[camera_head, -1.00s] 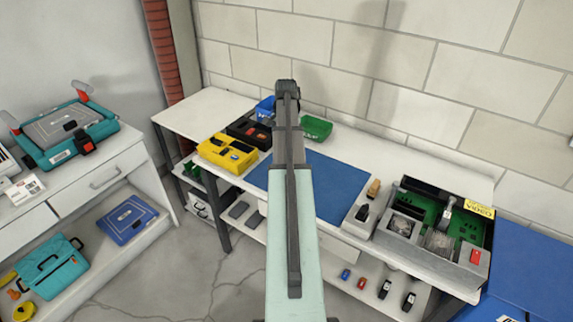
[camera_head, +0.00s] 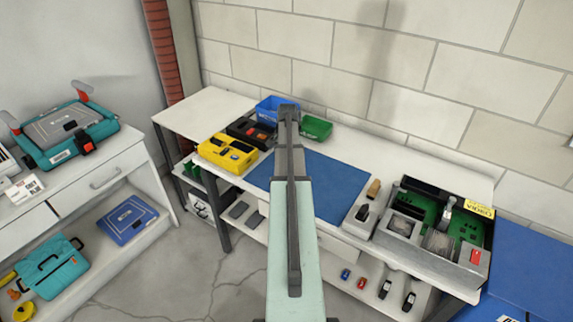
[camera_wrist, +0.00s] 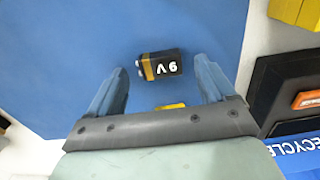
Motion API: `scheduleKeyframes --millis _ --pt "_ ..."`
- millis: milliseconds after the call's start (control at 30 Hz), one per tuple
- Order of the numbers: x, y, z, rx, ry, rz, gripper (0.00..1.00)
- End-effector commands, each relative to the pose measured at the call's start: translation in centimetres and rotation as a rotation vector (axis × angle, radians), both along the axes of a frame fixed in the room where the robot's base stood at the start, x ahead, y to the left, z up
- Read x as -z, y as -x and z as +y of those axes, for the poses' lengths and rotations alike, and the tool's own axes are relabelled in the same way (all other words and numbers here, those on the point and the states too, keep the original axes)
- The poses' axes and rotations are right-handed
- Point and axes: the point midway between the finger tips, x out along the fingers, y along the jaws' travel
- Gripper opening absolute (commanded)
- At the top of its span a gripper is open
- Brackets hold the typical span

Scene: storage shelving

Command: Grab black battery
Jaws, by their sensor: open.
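The black battery (camera_wrist: 168,68) lies on the blue mat (camera_wrist: 55,60). It has a gold band at one end, small terminals and a white "9 V" marking. In the wrist view my gripper (camera_wrist: 159,66) is open, with one finger on each side of the battery; I cannot tell how far above it the fingertips are. A small yellow item (camera_wrist: 170,106) shows between the fingers, partly hidden by the gripper. In the head view my arm hides the battery, and the mat (camera_head: 335,185) lies on the white bench.
A yellow box (camera_head: 227,152), a black bin (camera_head: 250,132), a blue bin (camera_head: 273,108) and a green bin (camera_head: 316,128) stand at the bench's back left. A grey device (camera_head: 430,235) with a green board stands at the right. The mat right of my arm is clear.

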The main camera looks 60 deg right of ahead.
Motion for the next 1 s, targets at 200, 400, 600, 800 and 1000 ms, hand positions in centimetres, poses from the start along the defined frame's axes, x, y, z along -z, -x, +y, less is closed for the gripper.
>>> scheduleKeyframes --millis 200,400,600,800,1000 --pt "0.29 -0.02 -0.01 0.0 0.001 -0.001 0.83" --pt "0.28 -0.02 0.0 0.0 0.001 0.0 0.68" --pt "0.28 -0.02 0.0 0.0 0.001 0.0 0.48" --pt "0.28 -0.02 0.0 0.0 0.0 0.0 0.29" --pt "0.27 -0.03 0.0 0.0 0.0 0.0 0.23"
